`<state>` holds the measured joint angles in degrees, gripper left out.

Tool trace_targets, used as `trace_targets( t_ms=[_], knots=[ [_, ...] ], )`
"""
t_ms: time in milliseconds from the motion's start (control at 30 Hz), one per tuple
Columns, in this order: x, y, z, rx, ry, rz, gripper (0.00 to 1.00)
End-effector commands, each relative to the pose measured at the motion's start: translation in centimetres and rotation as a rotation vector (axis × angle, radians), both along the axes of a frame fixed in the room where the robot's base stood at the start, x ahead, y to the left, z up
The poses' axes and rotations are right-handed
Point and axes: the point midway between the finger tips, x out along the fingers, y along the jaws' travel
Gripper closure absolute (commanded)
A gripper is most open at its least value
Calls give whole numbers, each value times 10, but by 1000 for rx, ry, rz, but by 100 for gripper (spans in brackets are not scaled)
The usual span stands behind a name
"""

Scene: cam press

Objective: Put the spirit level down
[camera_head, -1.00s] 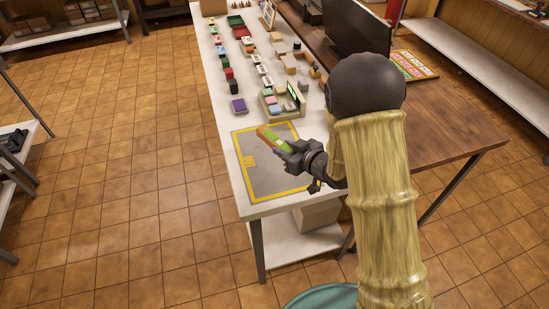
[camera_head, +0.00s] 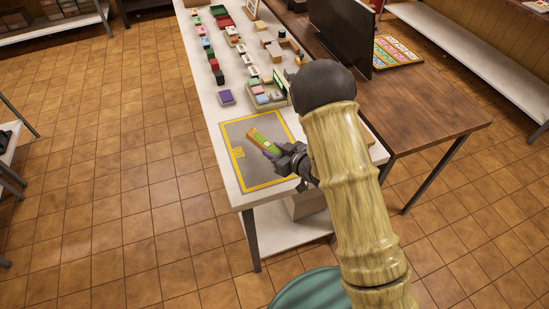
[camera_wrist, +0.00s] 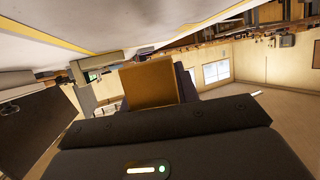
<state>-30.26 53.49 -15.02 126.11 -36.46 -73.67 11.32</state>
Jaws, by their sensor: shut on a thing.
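The spirit level (camera_head: 261,139) is a small bar with orange-brown ends and a green middle. My gripper (camera_head: 277,150) is shut on it and holds it over the grey mat with a yellow border (camera_head: 243,182) at the near end of the white table. I cannot tell how far above the mat it is. In the wrist view, a brown-orange block end (camera_wrist: 152,84), likely the level, shows just beyond my gripper (camera_wrist: 150,107). The rest of the level is hidden there.
Several small coloured boxes stand in rows on the white table (camera_head: 208,78) beyond the mat. A wooden desk (camera_head: 425,100) with a black monitor (camera_head: 340,35) adjoins at right.

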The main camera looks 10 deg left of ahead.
Motion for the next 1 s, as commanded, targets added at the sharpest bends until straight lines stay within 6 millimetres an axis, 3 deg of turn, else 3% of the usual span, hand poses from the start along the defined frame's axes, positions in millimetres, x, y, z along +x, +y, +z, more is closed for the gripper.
trace_targets(
  t_ms=[233, 567, 967, 1000],
  knots=[
    [0, 0, -4, -1, 1, 0, 96],
    [0, 0, -40, -1, 0, 1, 96],
    [0, -1, -45, 1, -1, -1, 96],
    [0, -1, -44, 0, 0, -1, 63]
  ],
)
